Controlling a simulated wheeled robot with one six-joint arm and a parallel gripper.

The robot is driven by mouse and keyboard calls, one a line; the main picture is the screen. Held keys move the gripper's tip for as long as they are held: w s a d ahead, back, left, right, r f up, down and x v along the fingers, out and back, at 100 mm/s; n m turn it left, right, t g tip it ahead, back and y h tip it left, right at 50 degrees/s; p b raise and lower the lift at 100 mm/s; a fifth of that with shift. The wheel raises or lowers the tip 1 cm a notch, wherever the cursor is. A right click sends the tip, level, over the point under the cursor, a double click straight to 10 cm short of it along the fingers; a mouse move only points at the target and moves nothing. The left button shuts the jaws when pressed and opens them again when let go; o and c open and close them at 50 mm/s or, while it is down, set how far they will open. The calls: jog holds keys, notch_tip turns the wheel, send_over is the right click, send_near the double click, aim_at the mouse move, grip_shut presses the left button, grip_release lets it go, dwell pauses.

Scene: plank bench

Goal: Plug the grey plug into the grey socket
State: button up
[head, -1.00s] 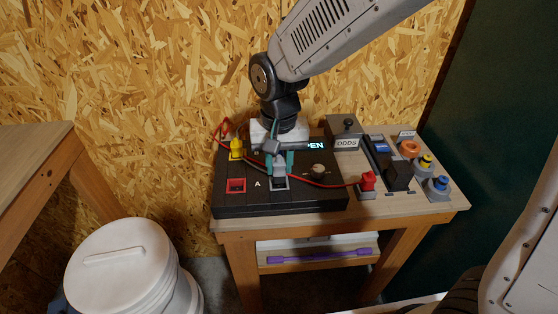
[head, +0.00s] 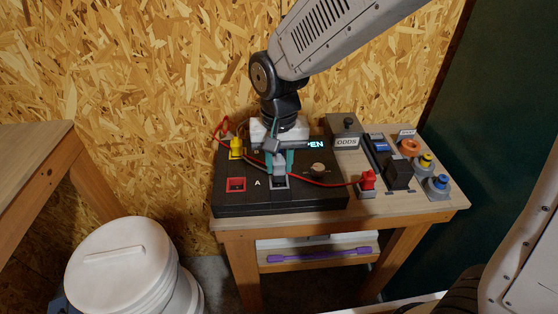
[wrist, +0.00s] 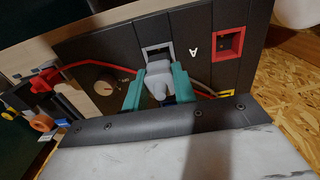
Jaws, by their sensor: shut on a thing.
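My gripper (head: 278,163) is shut on the grey plug (head: 279,171), with its teal fingers on either side of it. The wrist view shows the plug (wrist: 158,76) between the fingertips (wrist: 156,88). The grey socket (head: 280,184) is a grey-framed opening in the black panel, right of the letter A. In the wrist view the plug's end is close to the socket (wrist: 157,48) and overlaps its lower edge. Part of the opening shows clear of the plug. I cannot tell whether the plug touches the socket.
A red cable (head: 325,186) crosses the panel near my fingers to a red plug (head: 368,181). A red socket (head: 236,185), a yellow plug (head: 236,148) and a knob (head: 318,170) are nearby.

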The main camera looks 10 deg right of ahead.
aim_at(279, 155)
jog(key=shift+f, duration=1.6)
jog(key=o, duration=1)
notch_tip(279, 155, up, 8)
jog(key=shift+f, duration=0.15)
